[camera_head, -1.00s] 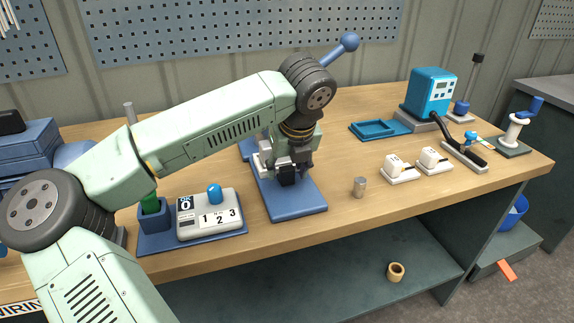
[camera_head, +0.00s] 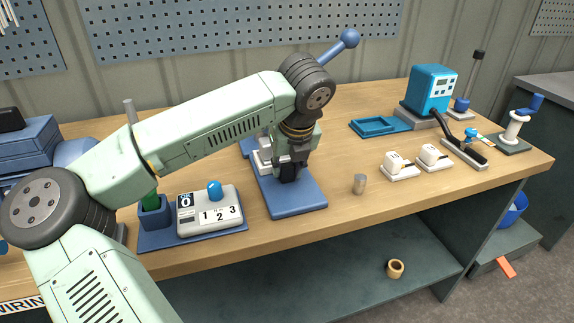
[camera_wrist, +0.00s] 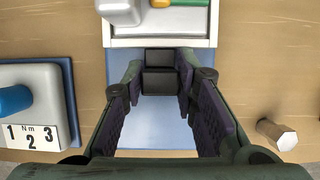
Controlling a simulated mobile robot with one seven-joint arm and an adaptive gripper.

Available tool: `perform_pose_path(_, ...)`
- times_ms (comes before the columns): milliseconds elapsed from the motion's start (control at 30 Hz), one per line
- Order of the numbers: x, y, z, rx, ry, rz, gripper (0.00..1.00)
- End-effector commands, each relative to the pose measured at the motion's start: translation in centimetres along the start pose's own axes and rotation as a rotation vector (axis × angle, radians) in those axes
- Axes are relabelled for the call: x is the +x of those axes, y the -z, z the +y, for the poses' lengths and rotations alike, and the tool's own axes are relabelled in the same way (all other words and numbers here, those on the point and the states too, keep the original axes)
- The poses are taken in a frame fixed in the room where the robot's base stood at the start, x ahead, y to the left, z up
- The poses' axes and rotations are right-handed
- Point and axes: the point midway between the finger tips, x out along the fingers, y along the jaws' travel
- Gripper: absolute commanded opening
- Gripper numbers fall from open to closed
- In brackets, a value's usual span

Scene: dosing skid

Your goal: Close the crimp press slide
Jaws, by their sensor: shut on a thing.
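The crimp press stands mid-bench on a blue base plate (camera_head: 294,205), its ball-ended lever (camera_head: 349,39) rising behind my arm. The pale slide (camera_head: 262,162) shows beside my gripper, and its white front edge (camera_wrist: 130,43) crosses the top of the wrist view. A black block handle (camera_wrist: 159,81) is at the slide's front. My gripper (camera_head: 290,167) points down over the base plate and is shut on this handle; its fingers (camera_wrist: 160,72) stand on either side of it in the wrist view. My arm hides most of the press body.
A torque tester (camera_head: 210,212) marked 1 2 3 stands left of the press. A blue tray (camera_head: 375,128) lies farther back. The bench front edge is close.

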Motion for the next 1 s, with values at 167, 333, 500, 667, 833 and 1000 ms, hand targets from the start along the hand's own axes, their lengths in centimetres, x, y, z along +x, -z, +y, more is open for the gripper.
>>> perform_pose_path(167, 0.0, 0.0, 0.0, 0.0, 0.0, 0.0, 0.0)
perform_pose_path(333, 0.0, 0.0, 0.0, 0.0, 0.0, 0.0, 0.0)
perform_pose_path(500, 0.1, -0.2, 0.0, 0.0, 0.0, 0.0, 0.0)
perform_pose_path(667, 1.2, -2.0, -0.1, -0.002, -0.001, 0.0, 0.0)
perform_pose_path(833, 1.1, -2.8, -0.1, 0.002, 0.001, 0.0, 0.0)
perform_pose_path(1000, 1.1, -2.8, -0.1, 0.002, 0.001, 0.0, 0.33)
